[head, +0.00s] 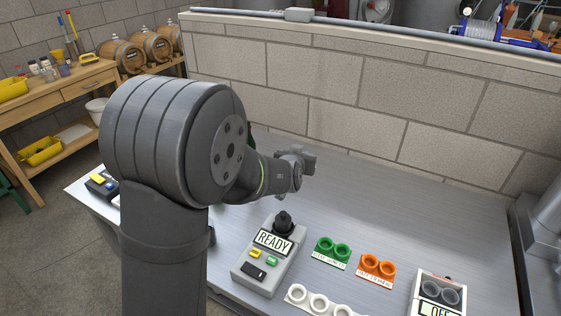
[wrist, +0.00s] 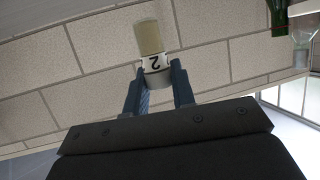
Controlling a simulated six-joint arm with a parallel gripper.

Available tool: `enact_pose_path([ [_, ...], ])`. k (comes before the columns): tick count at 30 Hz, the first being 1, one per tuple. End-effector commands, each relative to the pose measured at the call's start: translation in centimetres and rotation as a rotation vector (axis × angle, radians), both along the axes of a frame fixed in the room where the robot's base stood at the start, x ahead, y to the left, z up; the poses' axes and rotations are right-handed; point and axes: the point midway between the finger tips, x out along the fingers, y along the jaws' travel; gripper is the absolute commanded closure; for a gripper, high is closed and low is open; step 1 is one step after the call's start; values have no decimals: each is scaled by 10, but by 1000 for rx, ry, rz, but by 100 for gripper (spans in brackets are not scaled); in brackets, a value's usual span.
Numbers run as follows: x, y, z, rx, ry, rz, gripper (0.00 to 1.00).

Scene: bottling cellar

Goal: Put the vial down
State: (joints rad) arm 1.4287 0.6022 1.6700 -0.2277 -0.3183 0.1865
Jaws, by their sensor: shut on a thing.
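In the wrist view my gripper (wrist: 158,82) is shut on a vial (wrist: 150,38). The vial has a tan upper part and a white label marked 2, and the fingers hold it near its grey end. In the head view my gripper (head: 300,165) is above the metal bench, behind the device reading READY; the vial cannot be made out there. A green two-hole holder (head: 332,252), an orange two-hole holder (head: 377,267) and a white rack (head: 318,303) with several round holes are on the bench. The holes that show look empty.
The READY device (head: 268,258) has a black knob on top. A box reading OFF (head: 438,292) with two round wells is at the front right. A small box (head: 101,183) with yellow and blue buttons is at the left. A block wall (head: 380,90) stands behind the bench.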

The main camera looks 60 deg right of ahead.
Motion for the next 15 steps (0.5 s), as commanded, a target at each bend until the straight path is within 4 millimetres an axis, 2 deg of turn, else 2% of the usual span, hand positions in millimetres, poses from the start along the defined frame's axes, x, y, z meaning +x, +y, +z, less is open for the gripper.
enact_pose_path([
  [3,8,-16,5,-2,2,43,100],
  [15,31,-56,14,-4,2,179,100],
])
